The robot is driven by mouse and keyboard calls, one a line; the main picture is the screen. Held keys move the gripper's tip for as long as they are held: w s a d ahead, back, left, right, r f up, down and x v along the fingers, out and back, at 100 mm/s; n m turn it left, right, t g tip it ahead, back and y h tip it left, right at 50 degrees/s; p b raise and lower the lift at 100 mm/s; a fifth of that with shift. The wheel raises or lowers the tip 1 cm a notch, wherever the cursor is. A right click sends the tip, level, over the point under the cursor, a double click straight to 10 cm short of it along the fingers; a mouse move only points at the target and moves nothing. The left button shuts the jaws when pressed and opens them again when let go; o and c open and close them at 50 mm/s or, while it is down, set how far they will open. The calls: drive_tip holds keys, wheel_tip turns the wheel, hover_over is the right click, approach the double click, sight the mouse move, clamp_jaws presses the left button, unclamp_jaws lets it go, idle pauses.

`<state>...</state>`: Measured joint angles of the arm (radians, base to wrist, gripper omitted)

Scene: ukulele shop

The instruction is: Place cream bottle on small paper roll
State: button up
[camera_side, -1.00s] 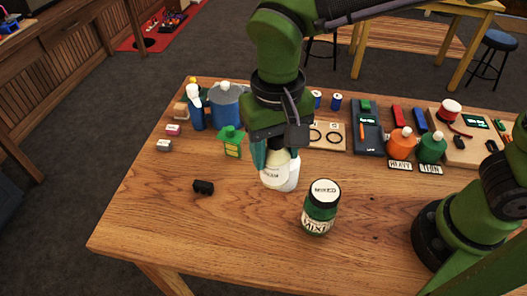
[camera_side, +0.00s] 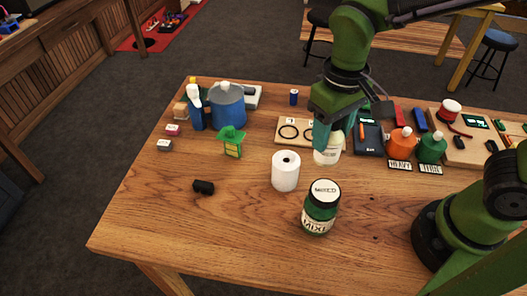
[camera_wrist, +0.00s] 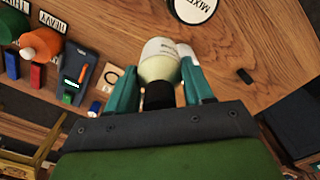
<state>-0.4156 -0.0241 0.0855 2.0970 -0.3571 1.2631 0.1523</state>
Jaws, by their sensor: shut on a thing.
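The cream bottle (camera_side: 328,152) is pale with a dark cap end that shows in the wrist view (camera_wrist: 160,68). My gripper (camera_side: 331,138) is shut around it, with a teal finger on each side in the wrist view (camera_wrist: 160,88). The bottle is low over the table, right of and behind the roll; I cannot tell if its base touches the wood. The small paper roll (camera_side: 286,172) is white, upright on the table with its dark core hole facing up. Its top is bare, and a gap separates it from the bottle.
The ring board (camera_side: 292,130) is beside my gripper. The left front table is clear.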

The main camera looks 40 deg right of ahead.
drive_tip(key=shift+w+a+f, duration=0.65)
drive_tip(key=shift+w+f, duration=0.05)
drive_tip(key=shift+w, duration=0.5)
drive_tip(key=shift+w+a+f, duration=0.65)
drive_tip(key=shift+w+f, duration=0.1)
drive_tip(key=shift+w, duration=0.45)
drive_tip(key=shift+w+a+f, duration=0.65)
drive_tip(key=shift+w+f, duration=0.05)
drive_tip(key=shift+w, duration=0.5)
drive_tip(key=shift+f, duration=0.1)
drive_tip(key=o, duration=1.1)
